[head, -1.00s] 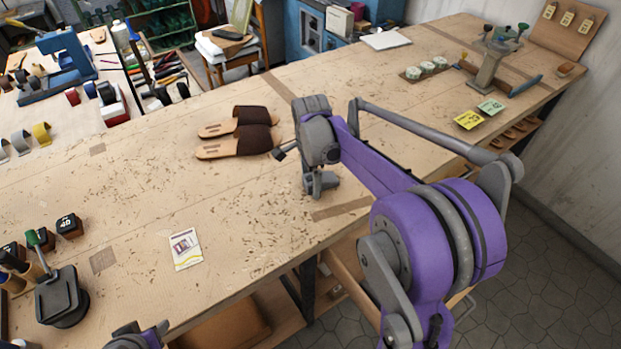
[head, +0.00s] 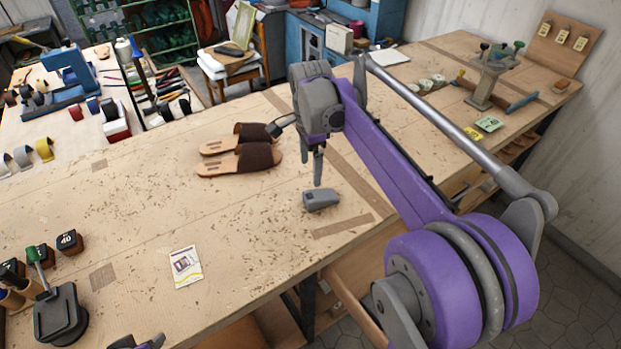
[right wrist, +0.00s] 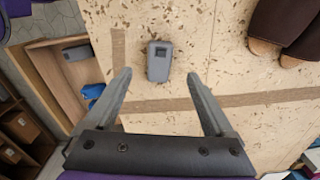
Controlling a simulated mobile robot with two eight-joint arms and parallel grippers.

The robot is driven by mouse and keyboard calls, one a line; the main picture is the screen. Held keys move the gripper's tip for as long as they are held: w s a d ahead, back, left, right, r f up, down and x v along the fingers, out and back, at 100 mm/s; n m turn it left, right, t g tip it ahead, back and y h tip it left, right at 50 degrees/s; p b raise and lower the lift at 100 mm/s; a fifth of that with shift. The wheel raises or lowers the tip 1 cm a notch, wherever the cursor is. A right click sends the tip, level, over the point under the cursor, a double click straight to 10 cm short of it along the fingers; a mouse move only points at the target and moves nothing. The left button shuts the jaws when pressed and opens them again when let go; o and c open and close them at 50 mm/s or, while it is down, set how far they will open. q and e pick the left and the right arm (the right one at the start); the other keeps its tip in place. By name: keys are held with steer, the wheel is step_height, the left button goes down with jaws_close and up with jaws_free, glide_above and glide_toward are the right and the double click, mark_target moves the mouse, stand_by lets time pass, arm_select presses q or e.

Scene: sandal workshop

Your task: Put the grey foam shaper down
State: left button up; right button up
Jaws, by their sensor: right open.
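The grey foam shaper (head: 321,200) lies on the workbench (head: 240,225) near its front edge, to the right of the brown sandals. My right gripper (head: 318,180) is above it, apart from it, fingers pointing down. In the right wrist view the gripper (right wrist: 158,78) is open and empty. The shaper (right wrist: 159,62) lies flat beyond the fingertips, with a dark square recess near one end. Of my left arm only a small part shows at the bottom edge of the head view; its fingers do not show.
Two brown sandals (head: 240,160) lie just left of the shaper. A paper card (head: 186,266) lies at the front left. Below the bench edge, an open drawer (right wrist: 60,80) holds a grey piece and a blue piece. Bare bench surrounds the shaper.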

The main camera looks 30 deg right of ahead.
steer(key=s+a+f+n+t, duration=0.2)
steer(key=s+a+f+n, duration=0.1)
steer(key=s+n, duration=0.3)
steer(key=s+a+f+n+t, duration=0.2)
steer(key=s+a+f+n, duration=0.2)
steer(key=s+n, duration=0.2)
steer(key=s+a+f+n+t, duration=0.2)
steer(key=s+a+f+n, duration=0.1)
steer(key=s+n, duration=0.2)
steer(key=shift+s+a+f+n, duration=0.1)
steer(key=shift+s+f+n, duration=0.1)
steer(key=shift+n, duration=0.4)
steer(key=shift+s+a+f+n, duration=0.1)
steer(key=shift+s+n, duration=0.1)
steer(key=shift+n, duration=0.4)
